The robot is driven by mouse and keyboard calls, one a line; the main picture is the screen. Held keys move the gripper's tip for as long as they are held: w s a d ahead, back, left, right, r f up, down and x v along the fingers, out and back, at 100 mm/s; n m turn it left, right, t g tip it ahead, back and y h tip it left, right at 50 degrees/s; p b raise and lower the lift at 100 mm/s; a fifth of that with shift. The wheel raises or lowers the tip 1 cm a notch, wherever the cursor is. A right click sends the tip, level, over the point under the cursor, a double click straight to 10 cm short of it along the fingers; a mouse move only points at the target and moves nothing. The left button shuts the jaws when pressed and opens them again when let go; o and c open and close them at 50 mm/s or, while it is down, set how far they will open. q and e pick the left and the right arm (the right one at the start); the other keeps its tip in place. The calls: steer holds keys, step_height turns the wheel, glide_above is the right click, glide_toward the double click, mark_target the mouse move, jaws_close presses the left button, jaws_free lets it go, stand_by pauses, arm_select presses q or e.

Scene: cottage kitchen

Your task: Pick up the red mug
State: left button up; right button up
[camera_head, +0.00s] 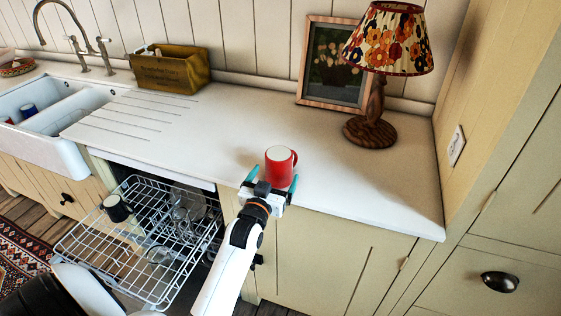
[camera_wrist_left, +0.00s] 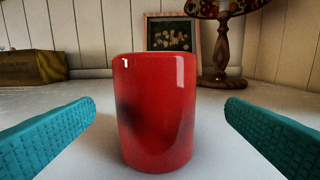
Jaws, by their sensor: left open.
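The red mug (camera_head: 279,166) stands upright on the white countertop near its front edge, with its handle toward the right in the head view. In the left wrist view the mug (camera_wrist_left: 156,112) fills the middle, and its handle is hidden. My left gripper (camera_head: 272,176) is open at the counter edge, just in front of the mug. Its teal fingers (camera_wrist_left: 160,130) show to the left and right of the mug, with a gap on each side; neither appears to touch it. My right gripper is not in view.
An open dishwasher rack (camera_head: 150,240) with a black mug and glasses is at the lower left. A lamp (camera_head: 375,100) and a picture frame (camera_head: 335,65) stand behind the mug. A wooden box (camera_head: 168,68) and a sink (camera_head: 50,110) are farther left. The counter around the mug is clear.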

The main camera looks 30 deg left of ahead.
mark_target(280, 153)
arm_select(q)
steer(key=x, duration=0.3)
steer(key=p+x, duration=0.1)
steer(key=x, duration=0.2)
steer(key=shift+a+r, duration=0.1)
steer(key=shift+a, duration=0.15)
steer(key=c, duration=1.4)
steer(key=shift+r, duration=0.2)
steer(key=r, duration=0.9)
steer(key=shift+s+d+r, duration=0.25)
steer(key=shift+s+r, duration=0.1)
steer(key=shift+r, duration=0.05)
steer(key=s+d+r+p, duration=0.1)
steer(key=s+d+p, duration=0.1)
steer(key=s+p, duration=0.1)
steer(key=s+d+r+p, duration=0.2)
steer(key=s+d+p, duration=0.1)
steer(key=s, duration=0.2)
steer(key=s+d+r+p, duration=0.2)
steer(key=s+d+p, duration=0.1)
steer(key=s, duration=0.2)
